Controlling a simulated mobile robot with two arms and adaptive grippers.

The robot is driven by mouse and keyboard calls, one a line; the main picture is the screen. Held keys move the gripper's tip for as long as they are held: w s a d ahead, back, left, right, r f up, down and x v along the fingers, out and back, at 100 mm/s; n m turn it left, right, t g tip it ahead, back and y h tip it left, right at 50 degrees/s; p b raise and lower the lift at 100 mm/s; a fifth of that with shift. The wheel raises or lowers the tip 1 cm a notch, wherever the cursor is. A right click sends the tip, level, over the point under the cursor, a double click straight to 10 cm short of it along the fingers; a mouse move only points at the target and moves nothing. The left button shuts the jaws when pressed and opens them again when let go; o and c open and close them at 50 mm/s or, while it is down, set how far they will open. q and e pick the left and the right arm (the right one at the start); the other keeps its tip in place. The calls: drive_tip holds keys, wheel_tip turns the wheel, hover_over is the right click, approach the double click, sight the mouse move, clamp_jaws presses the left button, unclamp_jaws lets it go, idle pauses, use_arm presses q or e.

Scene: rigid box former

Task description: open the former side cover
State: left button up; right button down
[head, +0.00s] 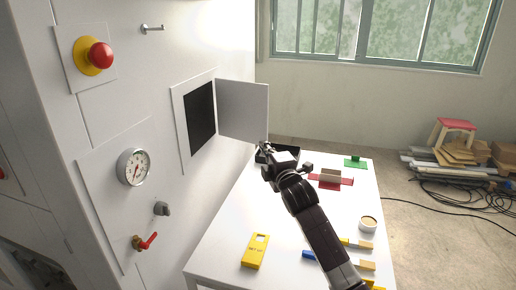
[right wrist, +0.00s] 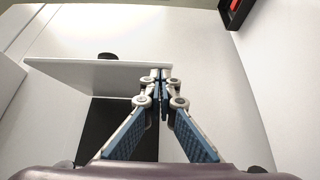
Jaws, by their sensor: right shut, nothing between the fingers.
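The side cover (head: 243,108) is a flat light grey panel standing swung out from the white machine wall. Beside it is a framed dark opening (head: 201,115). My right gripper (head: 266,150) is at the cover's lower outer corner. In the right wrist view, its fingertips (right wrist: 160,76) are together with nothing between them, by the end of the cover (right wrist: 95,74); I cannot tell whether they touch it. The dark opening (right wrist: 112,125) shows below the cover there. My left gripper is not in view.
The machine wall carries a red button (head: 100,55), a gauge (head: 134,167) and a red-handled valve (head: 147,241). A white table (head: 222,240) holds a yellow block (head: 255,251), a red fixture (head: 331,179), a green piece (head: 356,162) and a round cup (head: 368,223).

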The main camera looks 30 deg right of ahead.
drive_tip(key=w+d+n+y, duration=0.1)
drive_tip(key=w+d, duration=0.4)
drive_tip(key=d, duration=0.4)
drive_tip(key=shift+w+y, duration=0.2)
drive_tip(key=shift+y, duration=0.2)
drive_tip(key=shift+t, duration=0.3)
